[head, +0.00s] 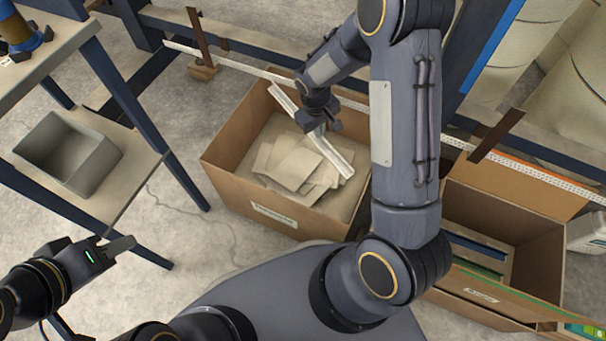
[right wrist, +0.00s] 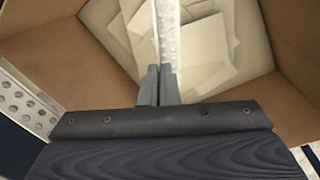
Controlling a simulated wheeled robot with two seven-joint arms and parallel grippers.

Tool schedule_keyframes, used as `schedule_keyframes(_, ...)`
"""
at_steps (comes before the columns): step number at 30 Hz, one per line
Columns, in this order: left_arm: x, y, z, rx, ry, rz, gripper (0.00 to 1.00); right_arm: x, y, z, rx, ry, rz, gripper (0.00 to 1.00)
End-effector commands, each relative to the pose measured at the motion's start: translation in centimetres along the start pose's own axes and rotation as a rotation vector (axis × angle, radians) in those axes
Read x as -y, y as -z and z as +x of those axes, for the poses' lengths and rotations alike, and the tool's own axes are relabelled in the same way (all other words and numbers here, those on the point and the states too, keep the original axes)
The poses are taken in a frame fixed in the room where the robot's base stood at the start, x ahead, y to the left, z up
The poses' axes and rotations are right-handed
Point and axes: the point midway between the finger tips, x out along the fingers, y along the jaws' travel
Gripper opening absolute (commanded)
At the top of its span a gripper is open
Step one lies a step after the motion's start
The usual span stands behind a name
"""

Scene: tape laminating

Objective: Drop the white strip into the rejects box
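A long white strip (head: 338,157) is held by my right gripper (head: 318,126) over a cardboard box (head: 228,180) with a label on its front. Flat pale pieces (head: 290,160) lie inside this box. In the right wrist view my right gripper (right wrist: 158,85) points down into the box (right wrist: 285,50), its fingers close together on the strip (right wrist: 168,35), which runs away from the fingertips. The label is too small to read. My left gripper (head: 122,246) is at the lower left, away from the box; its finger gap is not clear.
A second cardboard box (head: 545,265) with blue and green strips inside stands at the right. A grey bin (head: 68,155) sits on a shelf at the left. A perforated metal rail (head: 235,62) runs behind the boxes.

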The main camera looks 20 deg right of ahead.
Motion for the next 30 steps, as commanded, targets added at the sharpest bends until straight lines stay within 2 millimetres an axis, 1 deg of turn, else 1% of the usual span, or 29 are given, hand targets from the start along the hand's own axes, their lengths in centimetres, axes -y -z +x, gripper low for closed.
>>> schedule_keyframes(1,0.2,-0.2,0.5,0.000,0.000,0.000,0.36,0.1,0.0,0.7,0.000,0.000,0.000,0.00)
schedule_keyframes(3,0.3,-0.3,0.6,0.000,0.000,0.000,0.36,0.1,0.0,0.8,-0.001,0.000,0.000,0.00)
schedule_keyframes(10,0.2,-0.2,0.5,0.000,0.000,0.000,0.36,0.1,0.0,0.8,-0.001,0.000,0.001,0.00)
schedule_keyframes(11,0.2,-0.2,0.5,0.000,0.000,0.000,0.36,0.1,0.0,0.8,-0.001,0.000,0.001,0.03)
schedule_keyframes(16,0.2,-0.2,0.5,0.000,0.000,0.000,0.36,0.1,0.0,0.8,-0.001,0.000,0.001,0.25)
schedule_keyframes(17,0.2,-0.2,0.5,0.000,0.000,0.000,0.36,0.1,0.0,0.8,-0.001,0.000,0.001,0.27)
schedule_keyframes(25,0.2,-0.2,0.4,0.000,0.000,0.000,0.36,0.1,0.0,0.6,-0.001,0.000,0.001,0.27)
schedule_keyframes(28,0.0,0.0,-0.1,0.000,0.000,0.000,0.36,0.1,0.1,-0.4,-0.002,0.000,0.001,0.27)
schedule_keyframes(30,-0.2,0.3,-0.6,0.000,0.000,0.000,0.36,0.1,0.1,-1.6,-0.003,0.000,0.001,0.27)
